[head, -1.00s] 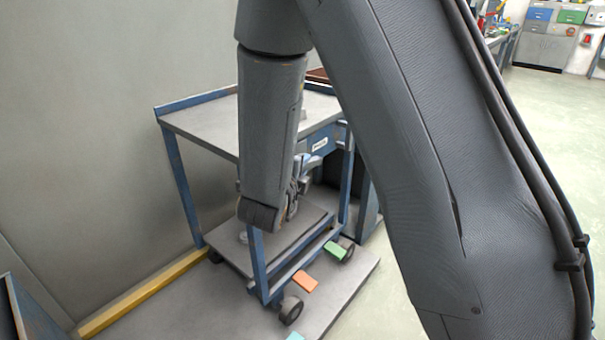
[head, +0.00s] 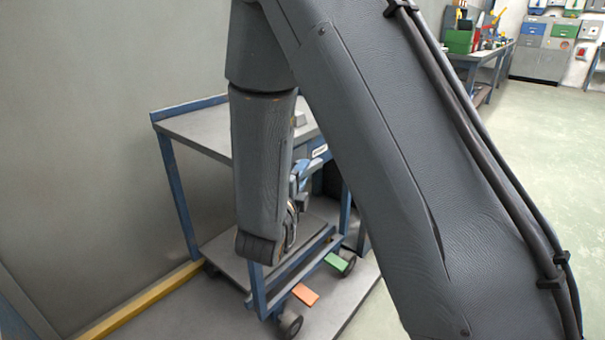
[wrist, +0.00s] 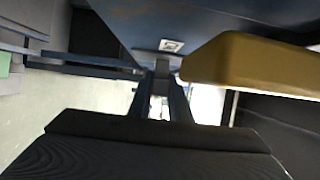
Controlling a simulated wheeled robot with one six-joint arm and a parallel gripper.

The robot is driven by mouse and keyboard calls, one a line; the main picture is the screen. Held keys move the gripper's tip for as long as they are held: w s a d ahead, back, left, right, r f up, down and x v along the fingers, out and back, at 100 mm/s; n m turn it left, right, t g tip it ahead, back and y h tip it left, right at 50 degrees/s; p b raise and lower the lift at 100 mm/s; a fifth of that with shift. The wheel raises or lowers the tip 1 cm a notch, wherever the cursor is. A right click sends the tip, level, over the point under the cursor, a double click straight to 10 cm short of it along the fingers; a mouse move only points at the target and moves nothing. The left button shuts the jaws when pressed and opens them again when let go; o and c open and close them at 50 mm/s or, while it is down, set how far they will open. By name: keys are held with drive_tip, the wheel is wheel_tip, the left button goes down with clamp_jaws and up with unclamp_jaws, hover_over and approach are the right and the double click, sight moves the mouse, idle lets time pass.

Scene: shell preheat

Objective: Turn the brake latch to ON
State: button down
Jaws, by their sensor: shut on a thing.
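The brake latch seems to be the small dark grey piece (wrist: 161,68) just below a white label plate in the wrist view. My gripper (wrist: 160,88) is shut on it, with its two dark fingers converging there. The latch's ON or OFF markings cannot be read. In the head view my gripper (head: 303,184) is at the side of a blue-framed cart (head: 186,195), below its top shelf and near the white label (head: 320,151). My forearm hides most of the fingers and the latch in that view.
A yellow block-like part (wrist: 255,64) is close on the right in the wrist view. The cart has caster wheels (head: 290,325), with an orange tab (head: 306,294) and a green tab (head: 337,262) near them. A wall stands left; open floor (head: 510,180) lies right.

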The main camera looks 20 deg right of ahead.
drive_tip(key=c, duration=1.6)
unclamp_jaws()
drive_tip(key=shift+d, duration=0.1)
drive_tip(key=shift+c, duration=0.2)
drive_tip(key=shift+s+a, duration=0.15)
drive_tip(key=shift+a, duration=0.15)
drive_tip(key=p+v, duration=0.1)
drive_tip(key=v, duration=0.6)
drive_tip(key=shift+s, duration=0.15)
